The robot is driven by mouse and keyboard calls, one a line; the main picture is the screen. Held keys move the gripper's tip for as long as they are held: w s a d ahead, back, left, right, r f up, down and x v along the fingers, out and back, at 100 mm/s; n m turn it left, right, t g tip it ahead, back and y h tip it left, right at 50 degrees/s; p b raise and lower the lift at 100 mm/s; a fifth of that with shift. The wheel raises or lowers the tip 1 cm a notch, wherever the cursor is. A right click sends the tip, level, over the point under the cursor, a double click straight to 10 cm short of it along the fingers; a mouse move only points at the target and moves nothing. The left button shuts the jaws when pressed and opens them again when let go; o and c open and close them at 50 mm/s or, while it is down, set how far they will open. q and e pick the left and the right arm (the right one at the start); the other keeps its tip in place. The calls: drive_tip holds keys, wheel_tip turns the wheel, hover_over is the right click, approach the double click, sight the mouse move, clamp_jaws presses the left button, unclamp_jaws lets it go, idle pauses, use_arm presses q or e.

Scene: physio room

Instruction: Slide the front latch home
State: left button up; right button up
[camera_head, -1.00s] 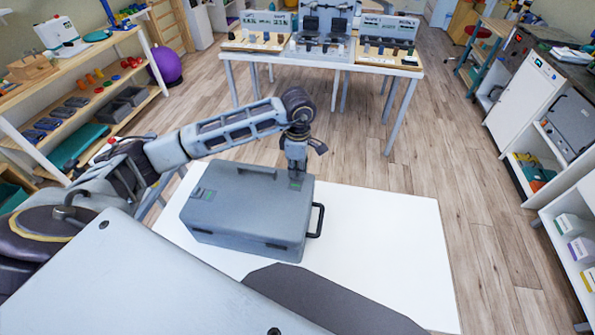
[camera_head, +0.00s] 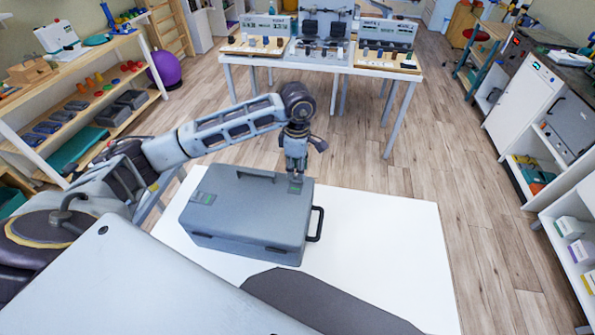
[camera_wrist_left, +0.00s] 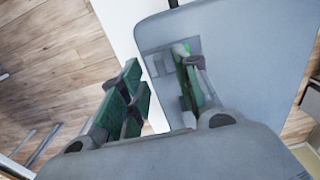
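A grey case (camera_head: 248,218) lies on the white table top, with a dark handle on its right side and another on its lid. Two latch plates with green marks show on the lid: one at the left (camera_head: 203,198) and one at the right (camera_head: 295,188). My left gripper (camera_head: 295,170) points down just above the right latch plate. In the left wrist view, its green-padded fingers (camera_wrist_left: 160,72) are spread apart, with the recessed latch plate (camera_wrist_left: 157,64) and a small green mark visible between and beyond them. Whether a finger touches the latch is unclear. My right gripper is out of view.
The white table top (camera_head: 385,235) is clear to the right of the case. Shelves (camera_head: 75,95) with therapy items stand at the left, a table (camera_head: 320,62) with devices behind, and white cabinets (camera_head: 525,95) at the right.

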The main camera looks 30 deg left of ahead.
use_arm(q)
wheel_tip(320, 180, up, 10)
idle(0.6)
